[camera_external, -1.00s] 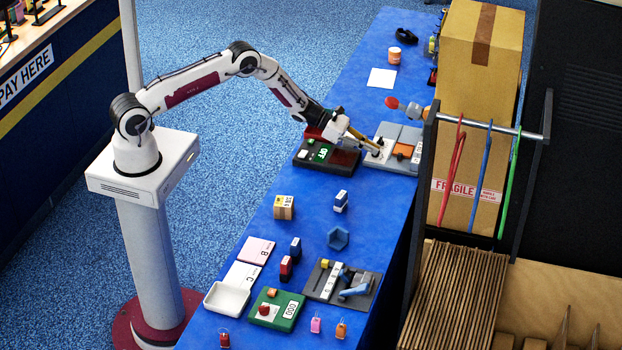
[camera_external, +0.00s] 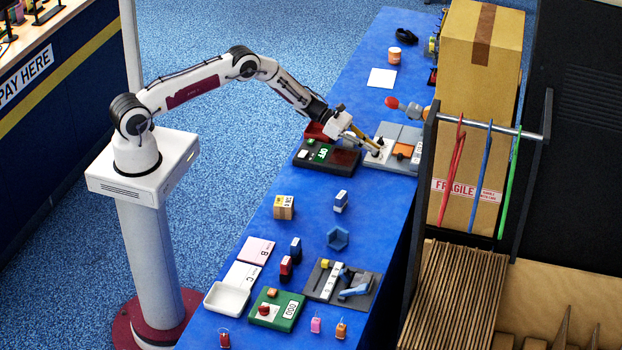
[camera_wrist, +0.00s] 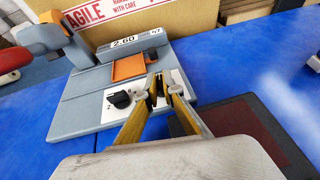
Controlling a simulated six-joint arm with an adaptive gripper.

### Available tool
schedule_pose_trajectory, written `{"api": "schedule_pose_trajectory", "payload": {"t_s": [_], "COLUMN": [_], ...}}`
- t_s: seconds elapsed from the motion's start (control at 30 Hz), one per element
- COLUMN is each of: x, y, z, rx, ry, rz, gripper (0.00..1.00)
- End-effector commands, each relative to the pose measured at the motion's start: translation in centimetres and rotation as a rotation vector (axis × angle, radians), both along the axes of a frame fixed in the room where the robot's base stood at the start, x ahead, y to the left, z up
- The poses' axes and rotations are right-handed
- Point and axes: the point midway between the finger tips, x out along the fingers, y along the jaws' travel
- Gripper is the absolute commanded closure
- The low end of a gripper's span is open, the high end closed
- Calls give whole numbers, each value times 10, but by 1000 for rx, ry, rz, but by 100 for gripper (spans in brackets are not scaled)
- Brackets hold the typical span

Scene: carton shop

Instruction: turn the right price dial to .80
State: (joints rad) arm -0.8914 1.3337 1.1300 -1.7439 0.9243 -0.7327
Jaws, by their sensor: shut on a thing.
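The grey price machine (camera_wrist: 85,95) lies on the blue table; it also shows in the external view (camera_external: 412,134). Its display (camera_wrist: 125,43) seems to read 2.60, in small print. A pale dial panel carries a black left dial (camera_wrist: 122,98), which stands clear of my fingers. My gripper (camera_wrist: 160,88) reaches down over the right end of this panel, its two yellowish fingers shut around the right price dial. The dial is mostly hidden between the fingertips, so its pointer cannot be read. In the external view my gripper (camera_external: 377,150) meets the machine's near left part.
An orange tray (camera_wrist: 129,67) sits behind the panel. A dark device with a green display (camera_external: 322,153) lies close left of my gripper. A large carton (camera_external: 480,90) and a rail with coloured straps stand to the right. Several small items lie nearer on the table.

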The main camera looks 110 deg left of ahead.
Motion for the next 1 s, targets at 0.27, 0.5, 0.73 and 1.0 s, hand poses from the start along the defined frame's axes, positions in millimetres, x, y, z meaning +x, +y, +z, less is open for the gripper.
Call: {"api": "schedule_pose_trajectory", "payload": {"t_s": [0.27, 0.5, 0.73, 1.0], "x": [1, 0, -5, -25], "y": [0, 0, 1, 4], "z": [1, 1, 2, 11], "rx": [1, 0, 0, 0], "ry": [-2, -1, 0, -1], "rz": [0, 0, 1, 2], "gripper": [76, 76, 76, 76]}}
